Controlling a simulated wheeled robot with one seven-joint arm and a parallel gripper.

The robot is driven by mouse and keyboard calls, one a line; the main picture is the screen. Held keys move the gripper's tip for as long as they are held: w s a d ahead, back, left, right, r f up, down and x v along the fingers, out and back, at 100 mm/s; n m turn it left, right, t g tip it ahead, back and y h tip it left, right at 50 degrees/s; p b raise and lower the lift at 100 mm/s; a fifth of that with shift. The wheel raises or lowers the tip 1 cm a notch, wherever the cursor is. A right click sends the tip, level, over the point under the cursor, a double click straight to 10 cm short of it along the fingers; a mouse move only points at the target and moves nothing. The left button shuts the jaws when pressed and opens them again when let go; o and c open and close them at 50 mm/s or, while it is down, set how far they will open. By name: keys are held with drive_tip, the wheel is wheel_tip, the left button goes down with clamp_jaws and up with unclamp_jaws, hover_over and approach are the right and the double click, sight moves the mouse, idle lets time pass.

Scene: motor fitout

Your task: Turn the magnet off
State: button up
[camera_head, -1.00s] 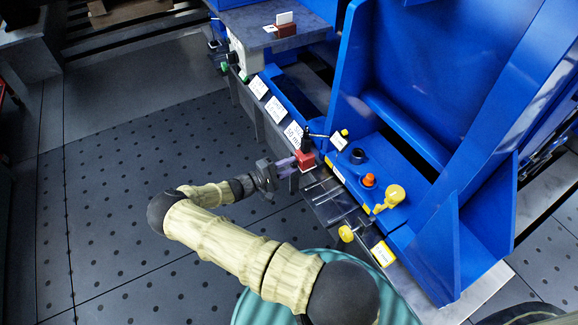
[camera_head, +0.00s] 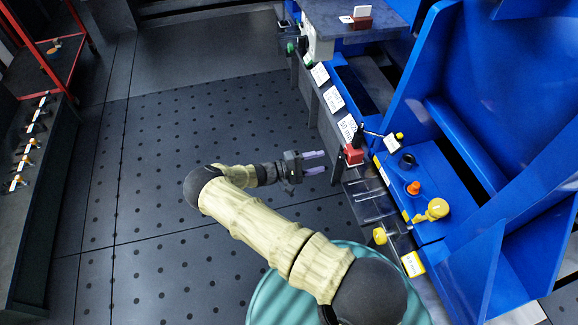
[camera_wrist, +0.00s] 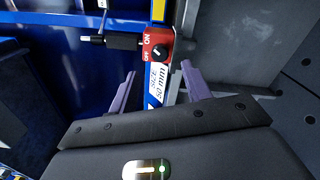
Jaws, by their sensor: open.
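The magnet switch is a small red block (camera_head: 354,155) on the edge of the blue machine in the head view. In the wrist view the red block (camera_wrist: 150,40) carries the words ON and OFF and a round black knob (camera_wrist: 161,53) with a pale mark. I cannot tell for sure which word the mark points to. My gripper (camera_head: 322,162) is open and empty, to the left of the block with a gap between. In the wrist view its two purple fingers (camera_wrist: 158,72) stand apart, below the knob. A white label reading 50 mm (camera_wrist: 157,88) shows between them.
A black rod (camera_wrist: 122,42) sticks out left of the block in the wrist view. Nearby are an orange knob (camera_head: 413,188), a yellow knob (camera_head: 437,209) and a yellow-edged label (camera_head: 412,264). The dotted floor (camera_head: 220,130) left of the arm is clear.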

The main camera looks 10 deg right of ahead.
drive_tip(key=a+p, duration=0.1)
drive_tip(key=a, duration=0.9)
drive_tip(key=shift+s, duration=0.2)
drive_tip(key=s+d+r+m+t+y+p, duration=0.1)
drive_tip(key=s+r+y, duration=0.5)
drive_tip(key=r, duration=0.5)
drive_tip(key=s+d+r+m+y+p, duration=0.1)
drive_tip(key=s+r+m+y+p, duration=0.1)
drive_tip(key=s+r+y, duration=0.6)
drive_tip(key=s+r+m+t+y+p, duration=0.1)
drive_tip(key=s+r+y, duration=0.3)
drive_tip(key=r, duration=0.9)
drive_tip(key=w+p+v, duration=0.2)
drive_tip(key=p+v, duration=1)
drive_tip(key=w+r+p+v, duration=0.1)
drive_tip(key=w+p+v, duration=0.2)
drive_tip(key=p+v, duration=0.9)
drive_tip(key=w+r+p+v, duration=0.1)
drive_tip(key=w+p+v, duration=0.2)
drive_tip(key=p+v, duration=0.9)
drive_tip(key=shift+d+r+p, duration=0.15)
drive_tip(key=shift+r+p, duration=0.05)
drive_tip(key=shift+p, duration=0.65)
